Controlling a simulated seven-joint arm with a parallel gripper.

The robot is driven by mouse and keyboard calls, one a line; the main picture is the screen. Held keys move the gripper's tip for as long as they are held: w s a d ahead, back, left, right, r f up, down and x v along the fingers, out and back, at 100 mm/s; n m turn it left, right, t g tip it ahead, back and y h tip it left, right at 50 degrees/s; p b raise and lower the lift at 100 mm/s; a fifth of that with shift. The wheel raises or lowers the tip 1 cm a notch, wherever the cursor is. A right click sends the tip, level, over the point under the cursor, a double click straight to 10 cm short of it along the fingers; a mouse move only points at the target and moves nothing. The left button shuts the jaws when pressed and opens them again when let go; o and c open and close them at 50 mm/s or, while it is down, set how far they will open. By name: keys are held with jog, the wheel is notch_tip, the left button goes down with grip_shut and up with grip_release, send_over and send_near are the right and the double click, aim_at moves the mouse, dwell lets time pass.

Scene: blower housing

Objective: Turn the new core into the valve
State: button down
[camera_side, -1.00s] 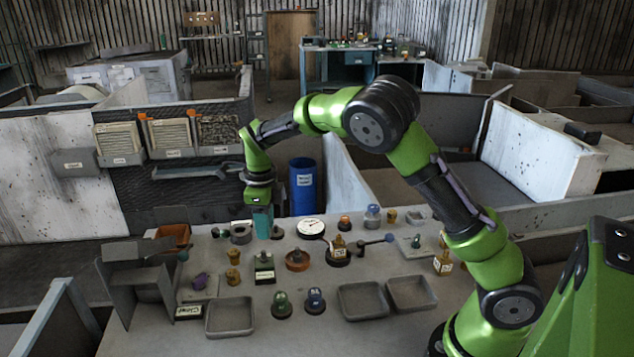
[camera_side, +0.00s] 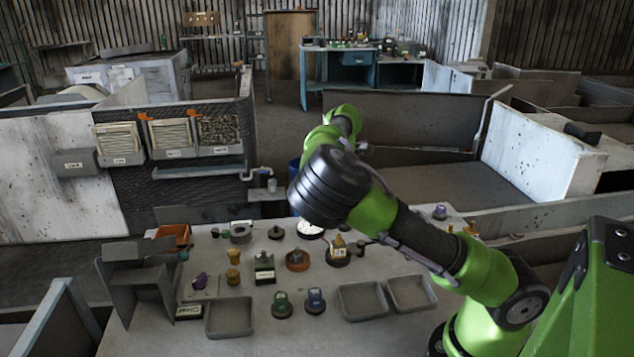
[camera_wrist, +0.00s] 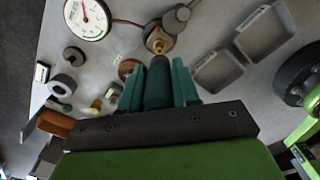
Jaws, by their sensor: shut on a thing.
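My gripper (camera_wrist: 158,85) has teal fingers and is shut on a dark teal cylinder (camera_wrist: 157,90) in the wrist view. I cannot make out a separate core at its tip. Just beyond the cylinder's tip stands a brass fitting (camera_wrist: 158,43) on a dark round base, which looks like the valve. The tip and the fitting line up in this view, but I cannot tell whether they touch. In the side view the labelled brass piece (camera_side: 339,247) stands on its dark base, and my gripper is hidden behind my arm.
A white dial gauge (camera_wrist: 88,18) lies left of the fitting, and a grey rounded part (camera_wrist: 174,20) is right beside it. Grey trays (camera_wrist: 265,34) lie to the right. A grey ring (camera_wrist: 62,85) and several small parts crowd the left. An orange bin (camera_side: 174,233) stands at the table's left.

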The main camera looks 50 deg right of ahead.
jog(key=n, duration=0.9)
jog(key=shift+n, duration=0.4)
jog(key=n, duration=1.1)
jog(key=shift+n, duration=0.3)
jog(key=shift+f, duration=1.5)
jog(key=shift+f, duration=0.15)
jog(key=shift+f, duration=0.3)
jog(key=shift+f, duration=1)
